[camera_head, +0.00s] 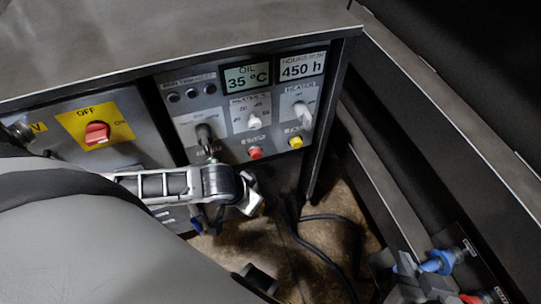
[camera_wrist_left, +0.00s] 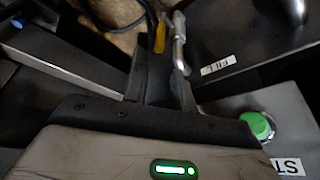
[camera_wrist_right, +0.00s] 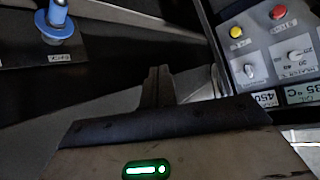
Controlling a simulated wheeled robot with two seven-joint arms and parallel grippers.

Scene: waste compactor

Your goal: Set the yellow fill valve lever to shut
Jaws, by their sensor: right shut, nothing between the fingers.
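The yellow lever (camera_wrist_left: 160,38) shows at the top of the left wrist view, beside a silver pipe (camera_wrist_left: 180,42) and near an upside-down FILL label (camera_wrist_left: 218,65). My left gripper (camera_wrist_left: 160,60) has its dark fingertips right at the lever's near end. I cannot tell whether they are apart, shut or touching it. My right gripper (camera_wrist_right: 158,82) is shut and empty, away from the lever. In the head view it shows at the lower right (camera_head: 408,270), close to a blue-handled valve (camera_head: 438,262).
A green button (camera_wrist_left: 258,126) sits close to my left gripper's right side. A panel with knobs and displays (camera_head: 232,92) stands at the back, a red OFF switch (camera_head: 97,132) to its left. A black cable (camera_head: 325,218) hangs over the floor. The blue valve also shows in the right wrist view (camera_wrist_right: 58,22).

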